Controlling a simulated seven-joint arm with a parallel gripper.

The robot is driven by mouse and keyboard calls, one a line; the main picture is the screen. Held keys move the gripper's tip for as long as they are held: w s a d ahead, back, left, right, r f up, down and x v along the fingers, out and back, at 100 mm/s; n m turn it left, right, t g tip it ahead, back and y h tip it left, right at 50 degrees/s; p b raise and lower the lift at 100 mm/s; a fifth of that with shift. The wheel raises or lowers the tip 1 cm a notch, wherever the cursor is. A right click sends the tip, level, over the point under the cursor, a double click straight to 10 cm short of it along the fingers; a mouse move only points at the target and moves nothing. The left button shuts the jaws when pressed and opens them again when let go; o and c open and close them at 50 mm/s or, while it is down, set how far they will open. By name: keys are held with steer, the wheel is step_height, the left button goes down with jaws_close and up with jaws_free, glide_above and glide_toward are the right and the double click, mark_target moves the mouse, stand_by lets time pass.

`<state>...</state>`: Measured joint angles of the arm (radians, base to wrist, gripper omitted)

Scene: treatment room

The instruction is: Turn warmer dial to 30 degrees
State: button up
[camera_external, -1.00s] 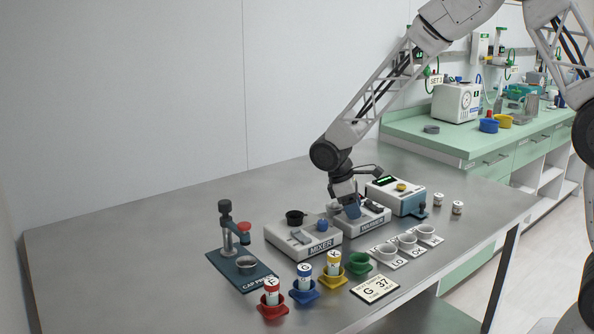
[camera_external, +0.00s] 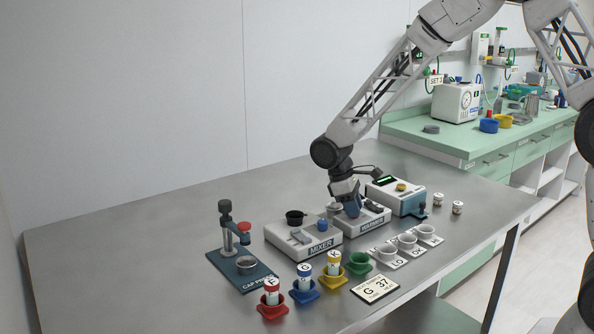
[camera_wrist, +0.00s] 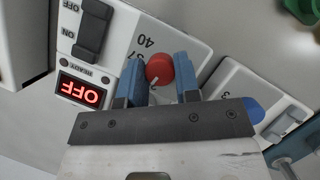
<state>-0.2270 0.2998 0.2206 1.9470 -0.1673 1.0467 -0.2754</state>
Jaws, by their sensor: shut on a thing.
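The warmer (camera_external: 368,223) is a white box in the middle of the steel table, partly hidden by my gripper in the outside view. In the wrist view its red dial (camera_wrist: 159,70) has a white pointer mark, with the numbers 37 and 40 readable beside it; other markings are hidden. My gripper (camera_wrist: 158,80) is shut on the dial, one blue finger on each side. It also shows over the warmer in the outside view (camera_external: 350,209). The warmer's display (camera_wrist: 79,92) reads OFF in red, beside a dark rocker switch (camera_wrist: 94,29).
The mixer (camera_external: 303,238) stands left of the warmer, and a white-and-blue device (camera_external: 396,195) with a green display stands close behind it at right. White cups (camera_external: 407,241), colored holders with bottles (camera_external: 304,284) and a "G 37" card (camera_external: 375,289) stand in front.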

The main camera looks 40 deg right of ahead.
steer(key=m+y, duration=0.1)
steer(key=m, duration=0.2)
steer(key=m+g+y, duration=0.1)
steer(key=m, duration=0.1)
steer(key=shift+d+m, duration=0.1)
steer(key=shift+m, duration=0.3)
stand_by(0.4)
steer(key=o, duration=0.9)
steer(key=shift+v, duration=3.9)
